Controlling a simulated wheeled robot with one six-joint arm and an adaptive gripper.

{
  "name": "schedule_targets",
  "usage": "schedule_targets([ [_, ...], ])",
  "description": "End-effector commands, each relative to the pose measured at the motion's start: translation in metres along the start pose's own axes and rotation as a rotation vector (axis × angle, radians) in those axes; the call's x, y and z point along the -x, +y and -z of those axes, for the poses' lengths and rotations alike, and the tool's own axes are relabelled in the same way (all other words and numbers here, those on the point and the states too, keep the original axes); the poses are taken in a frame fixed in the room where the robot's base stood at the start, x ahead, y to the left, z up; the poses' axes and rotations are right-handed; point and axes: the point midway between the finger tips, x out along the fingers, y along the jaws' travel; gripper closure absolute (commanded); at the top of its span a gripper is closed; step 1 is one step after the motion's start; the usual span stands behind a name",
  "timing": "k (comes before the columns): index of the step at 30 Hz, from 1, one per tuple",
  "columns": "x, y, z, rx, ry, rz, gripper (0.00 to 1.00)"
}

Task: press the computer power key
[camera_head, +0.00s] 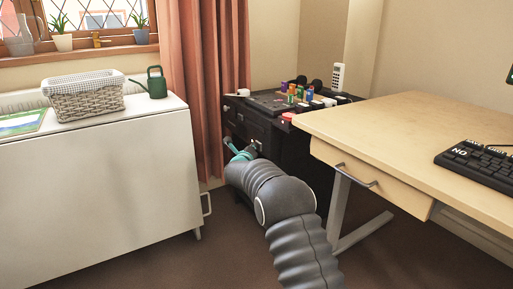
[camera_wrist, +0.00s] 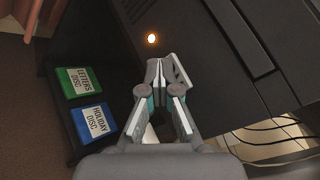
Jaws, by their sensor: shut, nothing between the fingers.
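In the wrist view a small round key (camera_wrist: 152,38) glows white-orange on the front of a dark computer case (camera_wrist: 200,50). My gripper (camera_wrist: 160,66) is shut and empty. In that picture its fingertips lie just below the lit key, with a small gap between them and it. I cannot tell how far the tips are from the case's face. In the head view my arm reaches to the dark unit beside the curtain, and the teal-marked gripper (camera_head: 240,154) is small and partly hidden by my arm.
Cables (camera_wrist: 275,140) run at lower right. A wooden desk (camera_head: 400,120) stands right of my arm, a white cabinet (camera_head: 100,180) left. Small bottles (camera_head: 298,94) crowd the dark unit's top.

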Motion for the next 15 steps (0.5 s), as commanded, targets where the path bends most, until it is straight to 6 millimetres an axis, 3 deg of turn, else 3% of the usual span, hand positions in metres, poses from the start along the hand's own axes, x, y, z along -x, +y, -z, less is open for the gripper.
schedule_targets([
  [15,0.0043,0.0035,-0.0029,0.001,0.0,0.0,1.0],
])
